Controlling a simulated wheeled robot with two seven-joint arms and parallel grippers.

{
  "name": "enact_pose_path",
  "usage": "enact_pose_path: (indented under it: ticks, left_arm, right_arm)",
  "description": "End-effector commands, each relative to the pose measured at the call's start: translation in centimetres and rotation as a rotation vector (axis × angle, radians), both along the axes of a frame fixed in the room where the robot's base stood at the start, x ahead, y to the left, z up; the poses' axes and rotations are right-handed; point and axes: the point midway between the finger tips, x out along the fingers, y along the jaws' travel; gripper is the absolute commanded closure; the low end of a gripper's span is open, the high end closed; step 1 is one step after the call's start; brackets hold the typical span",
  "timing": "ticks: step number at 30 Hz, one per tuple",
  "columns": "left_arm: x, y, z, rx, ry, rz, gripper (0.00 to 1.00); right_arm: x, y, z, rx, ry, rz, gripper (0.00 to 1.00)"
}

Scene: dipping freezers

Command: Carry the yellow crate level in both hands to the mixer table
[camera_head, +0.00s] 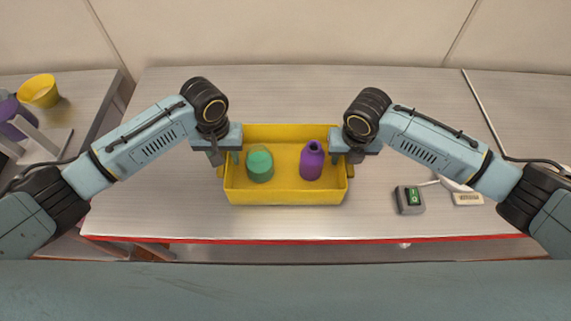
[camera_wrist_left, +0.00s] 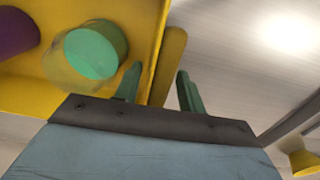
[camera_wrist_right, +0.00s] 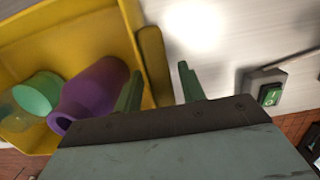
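The yellow crate (camera_head: 285,197) sits on the metal table in front of me and looks level. It holds a clear container with green in it (camera_head: 260,164) and a purple bottle (camera_head: 311,161). My left gripper (camera_head: 226,158) is at the crate's left end. In the left wrist view its open fingers (camera_wrist_left: 158,88) stand on either side of the yellow end handle (camera_wrist_left: 166,65). My right gripper (camera_head: 344,158) is at the right end, its open fingers (camera_wrist_right: 158,90) likewise either side of that handle (camera_wrist_right: 153,62). Gaps show beside both handles. Contact below is hidden.
A side table (camera_head: 88,88) at the left bears a yellow cup (camera_head: 39,90) and a purple item (camera_head: 12,115); I cannot tell whether it is the mixer table. A grey switch box (camera_head: 409,200) lies right of the crate. The metal table (camera_head: 300,222) is clear in front.

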Motion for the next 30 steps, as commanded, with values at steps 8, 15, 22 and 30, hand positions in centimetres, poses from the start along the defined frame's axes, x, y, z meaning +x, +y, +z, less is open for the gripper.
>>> enact_pose_path:
  ticks: [8, 15, 22, 30]
  left_arm:
    - [0.0, 0.0, 0.0, 0.0, 0.0, 0.0, 0.97]
    - [0.0, 0.0, 0.0, 0.0, 0.0, 0.0, 1.0]
    - [0.1, 0.0, 0.3, -0.001, -0.002, 0.0, 1.0]
    - [0.1, 0.0, 1.6, -0.001, -0.002, 0.0, 1.0]
  right_arm:
    - [0.0, 0.0, 0.0, 0.0, 0.0, 0.0, 0.97]
    - [0.0, 0.0, 0.0, 0.0, 0.0, -0.001, 1.0]
    - [0.1, 0.0, 0.3, 0.001, -0.003, -0.001, 1.0]
    - [0.1, 0.0, 1.6, 0.001, -0.003, -0.001, 1.0]
